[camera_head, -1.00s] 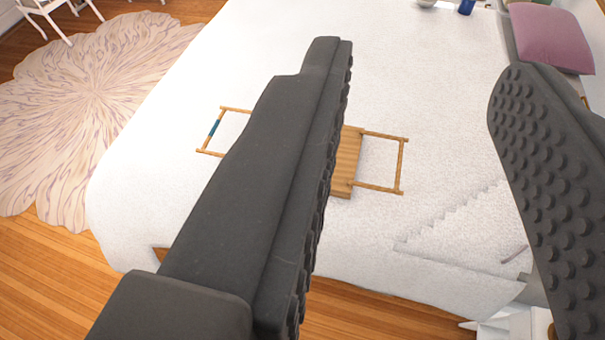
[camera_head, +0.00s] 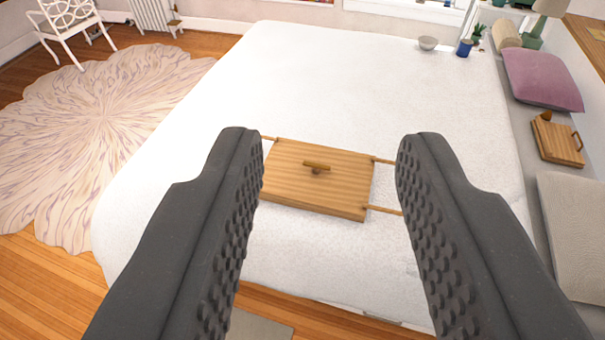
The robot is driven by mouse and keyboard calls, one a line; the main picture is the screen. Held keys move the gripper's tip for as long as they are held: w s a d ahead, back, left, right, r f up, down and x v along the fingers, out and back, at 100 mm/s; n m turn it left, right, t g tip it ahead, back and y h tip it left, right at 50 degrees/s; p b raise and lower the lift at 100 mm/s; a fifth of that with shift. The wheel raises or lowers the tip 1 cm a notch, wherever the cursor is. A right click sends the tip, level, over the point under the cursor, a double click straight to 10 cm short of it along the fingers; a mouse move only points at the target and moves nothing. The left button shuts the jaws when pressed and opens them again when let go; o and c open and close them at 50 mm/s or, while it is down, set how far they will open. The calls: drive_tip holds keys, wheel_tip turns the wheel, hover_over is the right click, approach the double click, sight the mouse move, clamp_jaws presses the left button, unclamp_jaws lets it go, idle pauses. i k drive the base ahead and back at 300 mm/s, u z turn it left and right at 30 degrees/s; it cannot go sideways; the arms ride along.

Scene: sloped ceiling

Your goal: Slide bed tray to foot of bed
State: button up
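The wooden bed tray (camera_head: 290,188) lies on the white bed (camera_head: 305,85), near the bed's close side. It has a flat light-wood top with a small wooden handle or knob (camera_head: 317,167) in the middle. Thin wooden side frames stick out at its left and right, partly hidden behind my fingers. My gripper (camera_head: 322,150) is open and empty, with its two black studded fingers spread in the foreground. The tray shows in the gap between them. I cannot tell how far the fingers are above the tray; no contact shows.
A pink pillow (camera_head: 543,79), a grey pillow (camera_head: 575,235) and a small wooden box or board (camera_head: 558,140) lie along the right. A bowl (camera_head: 428,43) and a blue cup (camera_head: 464,48) stand at the far right. A round rug (camera_head: 95,135) and white chair (camera_head: 68,25) are left.

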sight(342, 192)
drive_tip(key=i, duration=1)
drive_tip(key=k, duration=0.5)
drive_tip(key=z, duration=0.85)
drive_tip(key=k, duration=0.85)
drive_tip(key=u, duration=0.55)
drive_tip(key=i, duration=1.9)
drive_tip(key=z, duration=0.55)
